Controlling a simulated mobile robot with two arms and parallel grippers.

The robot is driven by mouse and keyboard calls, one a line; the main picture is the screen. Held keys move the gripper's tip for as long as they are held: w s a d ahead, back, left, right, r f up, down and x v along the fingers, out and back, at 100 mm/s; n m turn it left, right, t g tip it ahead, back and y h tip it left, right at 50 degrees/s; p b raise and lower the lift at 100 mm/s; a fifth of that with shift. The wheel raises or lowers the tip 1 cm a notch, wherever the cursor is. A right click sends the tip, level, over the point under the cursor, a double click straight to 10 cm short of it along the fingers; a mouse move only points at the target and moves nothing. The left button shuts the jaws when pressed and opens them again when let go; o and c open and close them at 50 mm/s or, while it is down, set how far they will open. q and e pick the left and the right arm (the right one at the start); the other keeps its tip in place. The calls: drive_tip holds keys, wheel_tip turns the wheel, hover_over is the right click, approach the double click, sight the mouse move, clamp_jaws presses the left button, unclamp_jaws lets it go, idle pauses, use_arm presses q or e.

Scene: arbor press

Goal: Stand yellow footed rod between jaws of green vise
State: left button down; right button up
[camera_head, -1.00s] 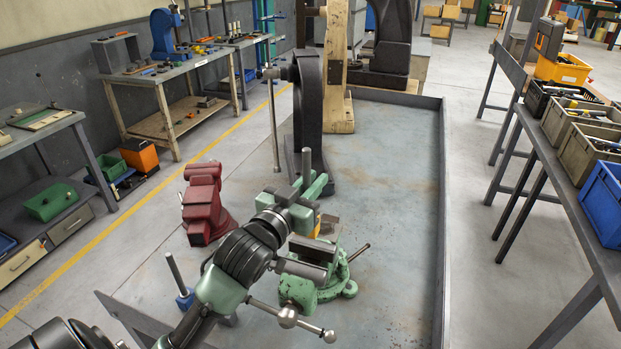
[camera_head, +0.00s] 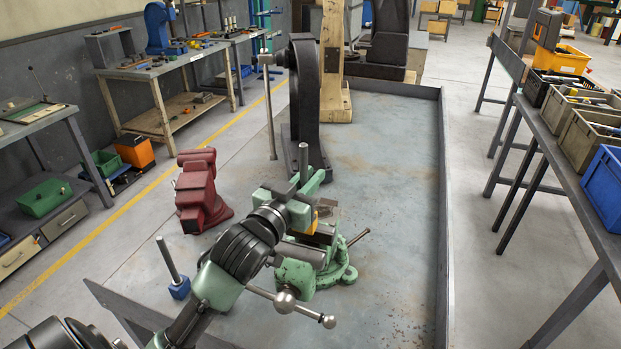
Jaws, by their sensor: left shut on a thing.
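The yellow footed rod (camera_head: 303,165) is upright in my left gripper (camera_head: 300,197), its grey shaft rising above the fingers. A small part of its yellow foot (camera_head: 314,222) shows below. The gripper is shut on the rod, over the green vise (camera_head: 327,275). The vise stands on the grey floor plate, its near side partly covered by my left arm. The jaws are mostly hidden by the gripper, so I cannot tell whether the foot is between them or above them. My right gripper is not in view.
A red vise (camera_head: 200,192) stands to the left, and a blue-footed rod (camera_head: 172,268) stands nearer. A dark press frame (camera_head: 305,95) is behind.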

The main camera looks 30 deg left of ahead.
use_arm(q)
wheel_tip(320, 180, down, 5)
drive_tip(key=b, duration=0.3)
drive_tip(key=shift+f, duration=0.15)
drive_tip(key=shift+f+b, duration=0.4)
drive_tip(key=shift+f, duration=0.3)
drive_tip(key=shift+f, duration=0.3)
drive_tip(key=c, duration=1.3)
unclamp_jaws()
